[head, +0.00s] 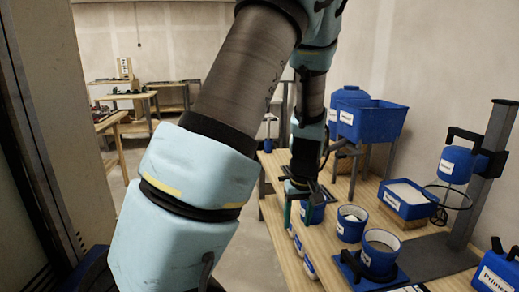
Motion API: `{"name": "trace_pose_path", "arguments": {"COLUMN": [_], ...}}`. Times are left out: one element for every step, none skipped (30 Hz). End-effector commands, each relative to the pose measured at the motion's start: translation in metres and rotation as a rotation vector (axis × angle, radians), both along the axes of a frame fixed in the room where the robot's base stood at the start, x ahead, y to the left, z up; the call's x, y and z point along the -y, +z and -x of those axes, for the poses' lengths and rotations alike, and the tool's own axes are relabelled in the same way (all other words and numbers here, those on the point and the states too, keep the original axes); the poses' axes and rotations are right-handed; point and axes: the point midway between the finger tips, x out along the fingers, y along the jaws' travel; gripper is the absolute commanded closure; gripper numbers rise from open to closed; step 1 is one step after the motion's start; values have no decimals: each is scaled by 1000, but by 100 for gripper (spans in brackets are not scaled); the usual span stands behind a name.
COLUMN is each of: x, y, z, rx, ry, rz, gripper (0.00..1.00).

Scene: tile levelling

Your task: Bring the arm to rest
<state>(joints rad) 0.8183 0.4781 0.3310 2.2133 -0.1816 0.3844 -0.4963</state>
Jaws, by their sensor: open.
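My arm reaches across the middle of the head view, down toward the wooden workbench (272,222). My gripper (298,212) hangs fingers-down over the left part of the bench, small in the picture. It is open. A blue cup (317,214) with a white label sits right by the fingers and is partly hidden by them. I cannot tell whether the fingers touch it. I see nothing clearly held.
Two blue pots (350,232) (379,262) stand close to the right. Behind are a blue tray of white material (405,195) and a large blue bin (372,122). A dark stand (487,180) rises at the right. Floor left of the bench is open.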

Motion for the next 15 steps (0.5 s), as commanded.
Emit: {"name": "trace_pose_path", "arguments": {"x": [-22, -33, -48, -58, -68, -82, -92, -102, -114, -122, -130, -139, -145, -151, -157], "y": [11, 17, 23, 29, 34, 40, 45, 49, 54, 58, 62, 65, 68, 70, 72], "z": [2, 6, 10, 13, 17, 23, 27, 32, 39, 43, 48, 54, 59, 63, 67], "rx": [-8, -12, -16, -17, -17, -16, -15, -13, -9, -6, -3, 1, 4, 6, 10], "ry": [-5, -16, -32, -45, -58, -76, -90, -103, -123, -135, -148, -165, -177, -187, -199], "rz": [16, 22, 30, 34, 39, 42, 45, 46, 45, 44, 42, 38, 34, 31, 27], "gripper": [43, 43, 43, 43, 43, 43, 43, 43, 43, 43, 43, 43, 43, 43, 43]}}
